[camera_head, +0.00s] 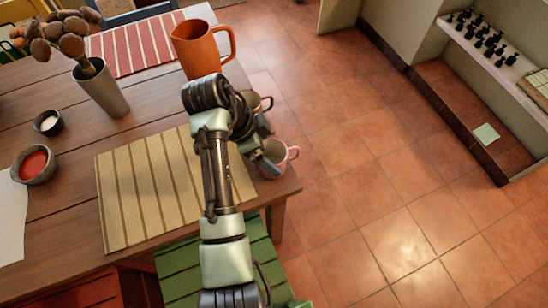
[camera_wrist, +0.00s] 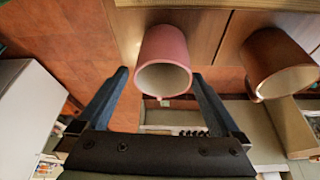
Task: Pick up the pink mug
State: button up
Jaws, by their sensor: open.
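The pink mug (camera_head: 280,154) stands at the right edge of the wooden table in the head view, partly hidden by my gripper (camera_head: 265,164). Its handle points right. In the wrist view the pink mug (camera_wrist: 165,47) shows its pale inside, with its near rim between the tips of my open gripper (camera_wrist: 160,76). One finger is on each side, with a visible gap to the mug. Nothing is held. How far the fingers reach along the mug is hard to tell.
A brown mug (camera_wrist: 272,60) stands close to the pink one; it shows behind my arm in the head view (camera_head: 266,103). An orange pitcher (camera_head: 196,48), a striped placemat (camera_head: 122,190) and a vase (camera_head: 103,90) are on the table. Open tiled floor lies right.

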aim_at(274, 160)
jog(key=x, duration=0.5)
jog(key=shift+w+a+f, duration=0.1)
jog(key=shift+a+f, duration=0.15)
jog(key=shift+f, duration=0.25)
jog(key=shift+r, duration=0.1)
jog(key=c, duration=1.3)
